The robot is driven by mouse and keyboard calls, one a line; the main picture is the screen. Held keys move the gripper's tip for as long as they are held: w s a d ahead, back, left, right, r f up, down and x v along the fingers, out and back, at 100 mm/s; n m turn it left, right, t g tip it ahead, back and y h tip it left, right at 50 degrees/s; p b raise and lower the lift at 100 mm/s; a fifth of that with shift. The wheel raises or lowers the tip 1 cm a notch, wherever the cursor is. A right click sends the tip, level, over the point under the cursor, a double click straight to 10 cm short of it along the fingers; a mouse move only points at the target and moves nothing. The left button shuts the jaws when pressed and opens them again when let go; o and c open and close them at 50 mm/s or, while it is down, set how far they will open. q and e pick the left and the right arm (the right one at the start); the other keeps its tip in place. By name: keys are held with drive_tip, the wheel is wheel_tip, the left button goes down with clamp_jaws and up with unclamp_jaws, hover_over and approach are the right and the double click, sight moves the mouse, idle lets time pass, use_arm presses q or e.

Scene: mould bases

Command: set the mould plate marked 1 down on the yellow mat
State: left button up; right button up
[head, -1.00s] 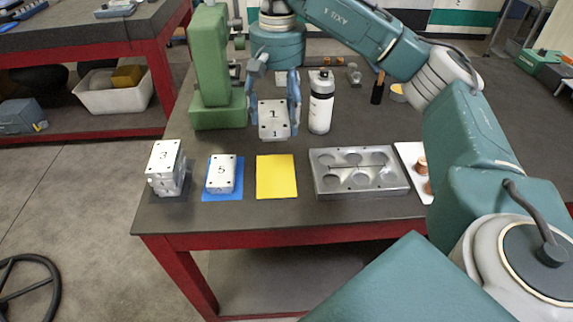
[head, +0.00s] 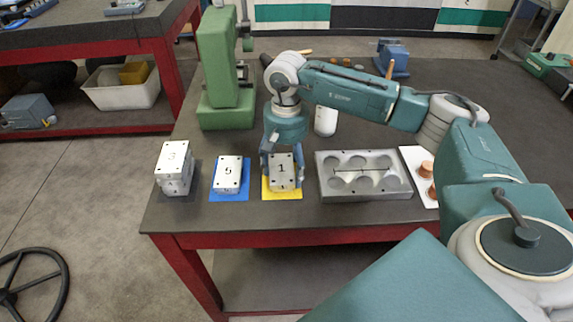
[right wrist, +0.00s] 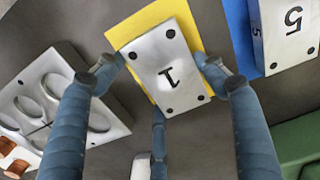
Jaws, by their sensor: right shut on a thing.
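The mould plate marked 1 (head: 283,180) is a silver block with dark corner holes. It is over the yellow mat (head: 266,191), whose edges show around it. My right gripper (head: 282,170) is shut on the plate, one finger at each side. The right wrist view shows the plate (right wrist: 168,82) between the blue fingers (right wrist: 160,68), turned a little against the yellow mat (right wrist: 150,19). I cannot tell whether its underside touches the mat. My left gripper is not in view.
Left of the mat, plate 5 (head: 228,174) lies on a blue mat (head: 230,198), and plate 3 (head: 174,158) tops a stack. Right of it is a metal tray with round pockets (head: 364,190). A green machine (head: 224,70) and a white bottle (head: 325,121) stand behind.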

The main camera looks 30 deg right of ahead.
sight(286, 169)
drive_tip(key=shift+f, duration=0.1)
drive_tip(key=o, duration=1.7)
drive_tip(key=shift+r, duration=0.5)
wheel_tip(286, 169, up, 11)
drive_tip(key=b, duration=0.2)
drive_tip(key=shift+r+b, duration=0.15)
drive_tip(key=shift+b, duration=0.25)
drive_tip(key=shift+a, duration=0.1)
